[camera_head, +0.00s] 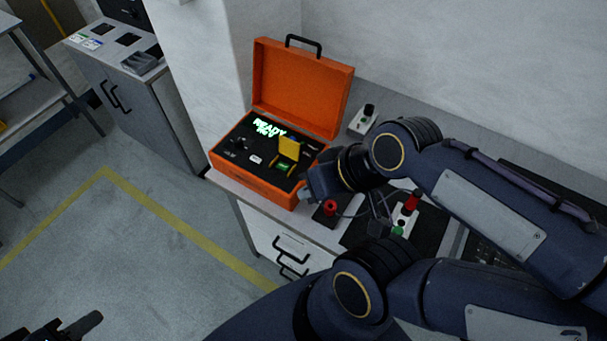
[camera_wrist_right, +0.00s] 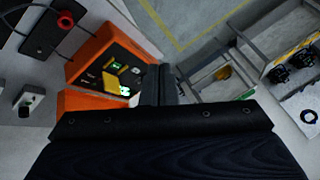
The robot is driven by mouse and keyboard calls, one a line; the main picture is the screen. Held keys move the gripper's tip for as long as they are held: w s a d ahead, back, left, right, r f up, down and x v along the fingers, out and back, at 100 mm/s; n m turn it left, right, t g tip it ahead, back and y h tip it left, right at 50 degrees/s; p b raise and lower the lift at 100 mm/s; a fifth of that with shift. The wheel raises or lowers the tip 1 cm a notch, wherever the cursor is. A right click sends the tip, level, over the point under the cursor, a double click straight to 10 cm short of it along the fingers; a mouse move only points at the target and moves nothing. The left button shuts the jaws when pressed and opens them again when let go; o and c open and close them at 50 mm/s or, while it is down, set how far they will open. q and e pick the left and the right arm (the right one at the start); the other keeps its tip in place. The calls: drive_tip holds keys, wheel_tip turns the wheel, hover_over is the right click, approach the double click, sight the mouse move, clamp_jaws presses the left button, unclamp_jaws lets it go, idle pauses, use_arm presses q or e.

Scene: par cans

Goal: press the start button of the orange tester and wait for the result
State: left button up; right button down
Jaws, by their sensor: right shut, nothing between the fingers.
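The orange tester (camera_head: 255,183) is a case standing open on the bench, its lid (camera_head: 300,85) raised at the back. Glowing green text on its dark panel reads READY, with a smaller, unclear line below. A yellow block or flap (camera_head: 288,147) stands on the panel with a small green patch (camera_head: 283,166) beside it; I cannot tell for certain which part is the start button. My right gripper (camera_head: 306,194) is by the case's front right corner. In the right wrist view its fingers (camera_wrist_right: 160,86) are shut and empty, near the tester (camera_wrist_right: 92,55). My left gripper (camera_head: 65,330) is partly cut off at the bottom left.
A red knob (camera_head: 330,207) on a dark box and a red-topped device (camera_head: 411,200) stand right of the tester, partly behind my arm. A small white box with a black knob (camera_head: 366,112) is behind.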

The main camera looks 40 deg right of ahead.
use_arm(q)
drive_tip(key=shift+o, duration=0.2)
drive_tip(key=shift+w+a, duration=0.15)
drive_tip(key=shift+w, duration=0.1)
drive_tip(key=shift+o, duration=0.3)
drive_tip(key=shift+s+r, duration=0.1)
drive_tip(key=shift+s, duration=0.05)
use_arm(e)
drive_tip(key=w+d+f+n+g+h+p, duration=0.2)
drive_tip(key=w+d+f+n+g+h, duration=0.35)
drive_tip(key=w+d+n+h, duration=0.3)
use_arm(q)
wheel_tip(320, 180, up, 3)
drive_tip(key=shift+p, duration=0.65)
use_arm(e)
drive_tip(key=w+a+f+n+t+h, duration=0.1)
drive_tip(key=w+f+n+t+h, duration=0.1)
drive_tip(key=w+n, duration=0.2)
drive_tip(key=w+a+f+n+t+h, duration=0.1)
drive_tip(key=w+f+n+t, duration=0.1)
drive_tip(key=w, duration=0.7)
drive_tip(key=shift+w+a+f+n+h, duration=0.25)
drive_tip(key=shift+w+f+n+h, duration=0.1)
drive_tip(key=shift+f+n, duration=0.45)
